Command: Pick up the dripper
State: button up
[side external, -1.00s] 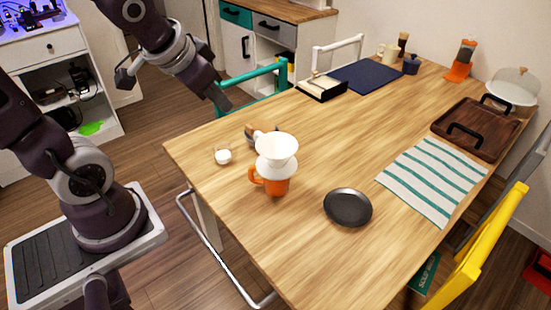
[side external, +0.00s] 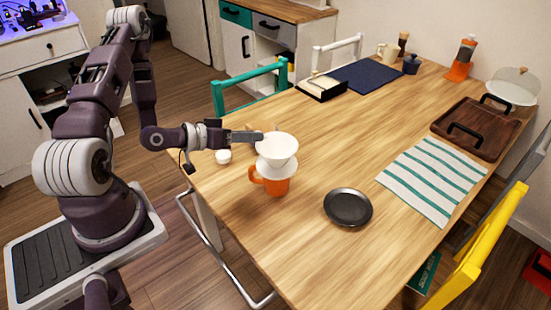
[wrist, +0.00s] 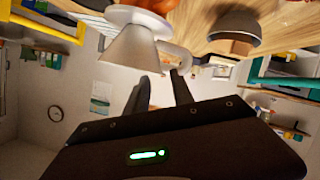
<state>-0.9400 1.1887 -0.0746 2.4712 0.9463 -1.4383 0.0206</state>
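The white dripper (side external: 277,148) is a cone with a wide flange, standing upright on an orange mug (side external: 277,185) near the table's left end. The dripper also shows in the wrist view (wrist: 128,50), upside down, with its handle (wrist: 178,56) extending to the right. My gripper (side external: 258,138) is level and reaches in from the left at the height of the dripper's upper part. In the wrist view my gripper's two fingers (wrist: 161,76) are apart, with their tips close to the handle. I cannot tell whether they touch it.
A dark rounded object with a wooden part (wrist: 235,28) is close by, mostly hidden in the side view. A black plate (side external: 348,207) lies to the right. The table's middle is clear.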

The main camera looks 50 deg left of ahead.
aim_at(272, 152)
jog(key=x, duration=0.3)
jog(key=shift+w+f, duration=0.1)
jog(key=shift+w, duration=0.15)
grip_shut()
dwell(1.1)
